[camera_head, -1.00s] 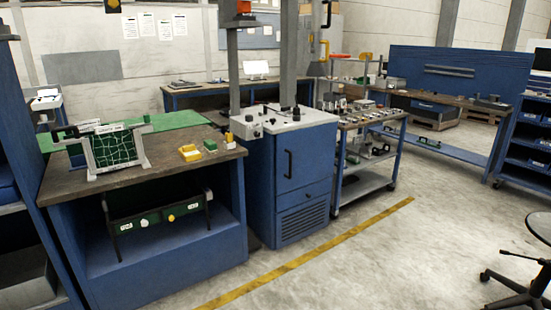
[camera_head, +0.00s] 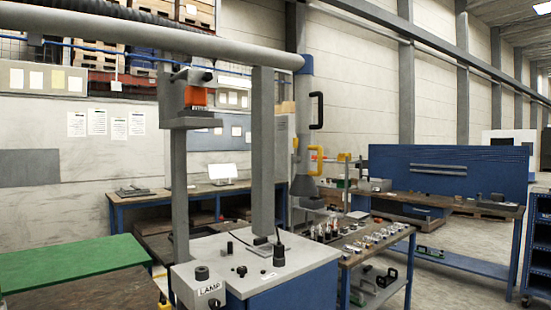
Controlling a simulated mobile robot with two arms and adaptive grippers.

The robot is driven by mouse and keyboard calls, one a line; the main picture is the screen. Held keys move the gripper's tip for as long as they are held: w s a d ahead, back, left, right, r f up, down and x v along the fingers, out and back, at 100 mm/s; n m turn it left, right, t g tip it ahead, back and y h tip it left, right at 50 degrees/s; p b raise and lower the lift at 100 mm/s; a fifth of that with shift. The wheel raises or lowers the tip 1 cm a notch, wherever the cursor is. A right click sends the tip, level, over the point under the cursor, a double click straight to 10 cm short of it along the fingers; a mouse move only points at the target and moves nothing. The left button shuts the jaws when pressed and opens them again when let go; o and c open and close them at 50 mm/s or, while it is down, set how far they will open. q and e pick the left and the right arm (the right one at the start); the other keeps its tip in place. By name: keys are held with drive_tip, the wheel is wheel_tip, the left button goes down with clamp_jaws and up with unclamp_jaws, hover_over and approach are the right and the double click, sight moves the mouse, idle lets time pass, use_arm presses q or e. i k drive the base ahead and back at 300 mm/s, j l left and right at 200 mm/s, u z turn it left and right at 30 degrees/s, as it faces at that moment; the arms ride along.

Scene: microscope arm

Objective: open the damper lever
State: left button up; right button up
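A grey extraction arm runs across the top as a long pipe (camera_head: 200,40) and bends down at a blue joint (camera_head: 306,64) into a vertical duct (camera_head: 304,125). A black bar handle (camera_head: 317,110) is fixed on the duct's right side. Below it a yellow lever (camera_head: 316,153) sticks out to the right and bends down; it looks like the damper lever, but its exact setting is hard to tell. The duct ends below in a flared grey hood (camera_head: 306,188). Neither of my grippers is in view.
A blue cabinet with a light top (camera_head: 230,265) and two grey posts stands in front, a LAMP box (camera_head: 199,284) at its corner. A trolley (camera_head: 375,245) crowded with small parts stands to the right. A green-topped bench (camera_head: 70,270) is at left.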

sight(295, 158)
drive_tip(key=i+j+z, duration=0.15)
drive_tip(key=i, duration=0.2)
drive_tip(key=i+u, duration=0.25)
drive_tip(key=i, duration=0.2)
drive_tip(key=i+l+u, duration=0.25)
drive_tip(key=i, duration=0.15)
drive_tip(key=i+l+u, duration=0.2)
drive_tip(key=i, duration=0.2)
drive_tip(key=i+j, duration=0.05)
drive_tip(key=j, duration=0.05)
